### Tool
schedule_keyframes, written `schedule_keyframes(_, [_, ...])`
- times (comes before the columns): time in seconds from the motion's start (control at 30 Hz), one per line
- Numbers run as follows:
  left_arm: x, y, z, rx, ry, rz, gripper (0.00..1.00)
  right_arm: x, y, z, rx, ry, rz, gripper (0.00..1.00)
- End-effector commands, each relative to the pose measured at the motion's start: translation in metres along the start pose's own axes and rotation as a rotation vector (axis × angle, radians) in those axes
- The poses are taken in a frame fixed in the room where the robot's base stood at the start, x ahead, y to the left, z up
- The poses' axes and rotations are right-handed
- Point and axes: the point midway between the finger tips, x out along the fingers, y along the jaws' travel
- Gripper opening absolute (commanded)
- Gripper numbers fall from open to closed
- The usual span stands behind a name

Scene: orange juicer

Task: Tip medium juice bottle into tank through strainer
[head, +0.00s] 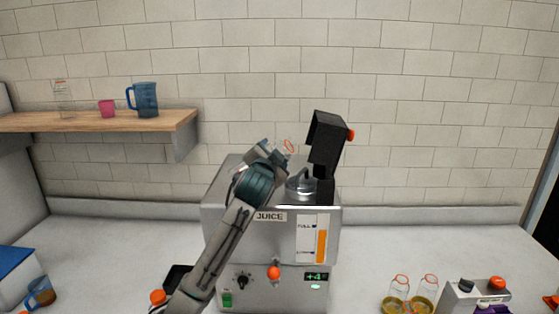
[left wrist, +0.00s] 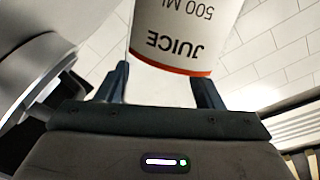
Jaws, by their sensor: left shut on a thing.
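My left gripper (head: 277,153) is shut on a clear juice bottle (head: 289,146), raised above the top of the steel juice machine (head: 227,216). The bottle is small in the head view, with an orange rim showing. In the left wrist view the bottle (left wrist: 188,28) sits between the two fingers (left wrist: 162,84), its "JUICE 500 ML" label upside down. A round metal piece (head: 300,184), perhaps the strainer, is on the machine's top, just right of and below the bottle. The tank opening and any liquid in the bottle cannot be made out. My right gripper is not in view.
A black upright head (head: 325,141) with an orange knob stands close to the right of the bottle. A wooden shelf (head: 95,122) at left holds a blue jug (head: 145,99) and pink cup (head: 107,108). Two bottles (head: 396,297) (head: 427,294) stand at lower right.

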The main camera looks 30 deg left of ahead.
Motion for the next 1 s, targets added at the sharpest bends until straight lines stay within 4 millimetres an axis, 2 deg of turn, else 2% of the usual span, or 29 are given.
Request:
schedule_keyframes(0.03, [0.002,-0.003,0.005,-0.032,-0.013,0.007,0.0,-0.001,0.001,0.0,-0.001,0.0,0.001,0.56])
schedule_keyframes(0.27, [0.002,-0.032,0.005,-0.194,-0.012,0.007,0.0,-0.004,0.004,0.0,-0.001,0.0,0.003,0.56])
schedule_keyframes(0.6, [0.0,-0.068,-0.017,-0.607,-0.003,0.01,0.0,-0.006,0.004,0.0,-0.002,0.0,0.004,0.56])
schedule_keyframes(0.8, [0.0,-0.08,-0.024,-0.755,-0.002,0.013,0.0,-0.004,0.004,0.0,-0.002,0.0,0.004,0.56])
schedule_keyframes(1.0, [0.0,-0.084,-0.027,-0.805,-0.002,0.015,0.0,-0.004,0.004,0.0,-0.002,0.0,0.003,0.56])
